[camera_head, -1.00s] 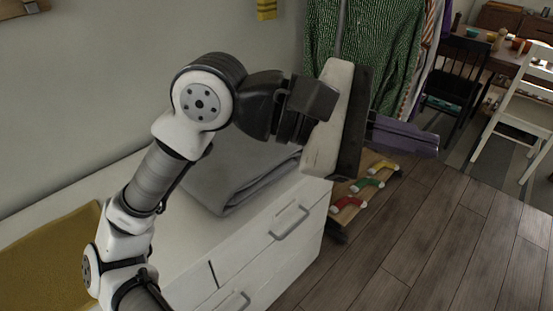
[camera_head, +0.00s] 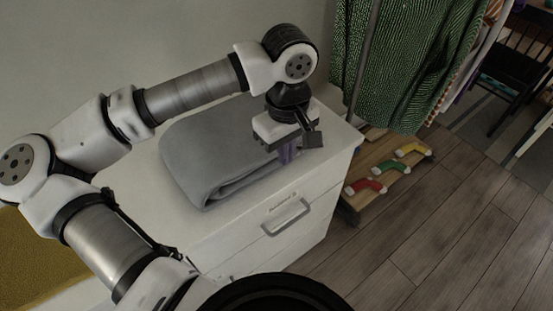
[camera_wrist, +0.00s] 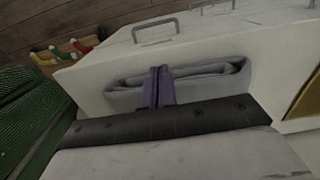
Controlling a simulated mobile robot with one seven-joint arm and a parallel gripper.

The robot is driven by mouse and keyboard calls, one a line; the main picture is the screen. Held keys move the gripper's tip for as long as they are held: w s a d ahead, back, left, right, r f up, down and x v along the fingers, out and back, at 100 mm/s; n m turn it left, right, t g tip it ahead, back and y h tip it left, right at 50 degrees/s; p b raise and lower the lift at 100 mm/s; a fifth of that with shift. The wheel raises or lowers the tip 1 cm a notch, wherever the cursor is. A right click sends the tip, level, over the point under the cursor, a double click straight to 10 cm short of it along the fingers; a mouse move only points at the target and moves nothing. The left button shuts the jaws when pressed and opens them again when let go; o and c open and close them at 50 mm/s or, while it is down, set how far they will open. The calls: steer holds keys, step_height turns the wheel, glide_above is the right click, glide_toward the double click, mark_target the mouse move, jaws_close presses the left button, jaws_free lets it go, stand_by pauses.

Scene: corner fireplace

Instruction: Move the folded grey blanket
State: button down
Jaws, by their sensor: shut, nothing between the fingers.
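The folded grey blanket (camera_head: 205,160) lies on top of the white dresser (camera_head: 205,240), near its right end. Its layered folded edges show in the wrist view (camera_wrist: 205,82). My gripper (camera_head: 289,152) points down at the blanket's right end, with its purple fingers shut and nothing between them. In the wrist view the fingers (camera_wrist: 157,88) overlap the blanket's near folded edge. I cannot tell whether they touch it. My arm passes over the blanket's back and hides part of it.
Green patterned garments (camera_head: 405,65) hang just right of the dresser. Below them a low wooden shelf (camera_head: 395,167) holds red, green and yellow sock-like items. Bare floor lies at the front right.

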mark_target(237, 125)
steer(key=f+p, duration=0.1)
steer(key=f, duration=0.2)
steer(key=w+a+f+p, duration=0.1)
steer(key=f, duration=0.2)
steer(key=w+f+p, duration=0.1)
steer(key=f, duration=0.2)
steer(key=shift+a+f, duration=0.3)
steer(key=shift+w+a+p, duration=0.4)
steer(key=shift+w+p, duration=0.05)
steer(key=shift+w+f, duration=0.15)
steer(key=shift+a, duration=0.1)
steer(key=shift+w+a+f+b, duration=0.15)
steer(key=shift+w+b, duration=0.05)
steer(key=shift+b, duration=0.2)
steer(key=w+a+b, duration=0.2)
steer(key=w+a, duration=0.1)
steer(key=w, duration=0.1)
steer(key=w+a+b, duration=0.2)
steer(key=w+b, duration=0.1)
steer(key=w, duration=0.1)
steer(key=w+a+b, duration=0.2)
steer(key=w+a, duration=0.1)
steer(key=shift+w+a+r+b, duration=0.2)
steer(key=shift+w+a+b, duration=0.15)
steer(key=shift+w+b, duration=0.05)
